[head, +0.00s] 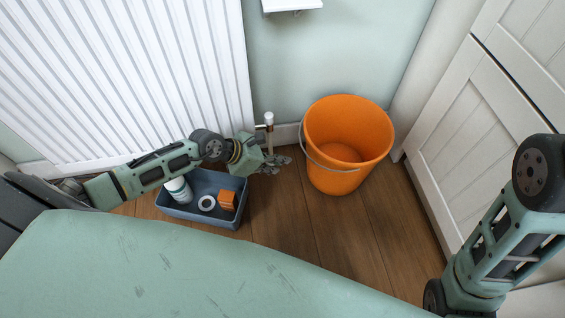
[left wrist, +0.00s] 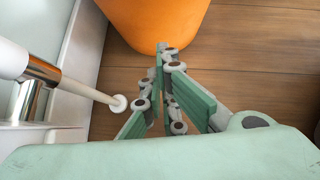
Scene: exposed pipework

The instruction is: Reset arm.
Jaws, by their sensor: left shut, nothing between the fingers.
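My left arm reaches in from the left in the head view. Its gripper (head: 279,161) is above the floor, between the radiator valve and the orange bucket. In the left wrist view the left gripper (left wrist: 165,50) has its fingers together at the tips, with nothing held, and the bucket is just beyond them. My right arm (head: 505,235) shows at the right edge of the head view. Its gripper is not in view.
An orange bucket (head: 335,178) stands on the wooden floor. A grey-blue tray (head: 178,211) holds a white bottle, a white ring and an orange block. A radiator valve (head: 269,121) with its pipe (left wrist: 85,90) is beside the white radiator (head: 130,70). A white cabinet (head: 470,130) is at right.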

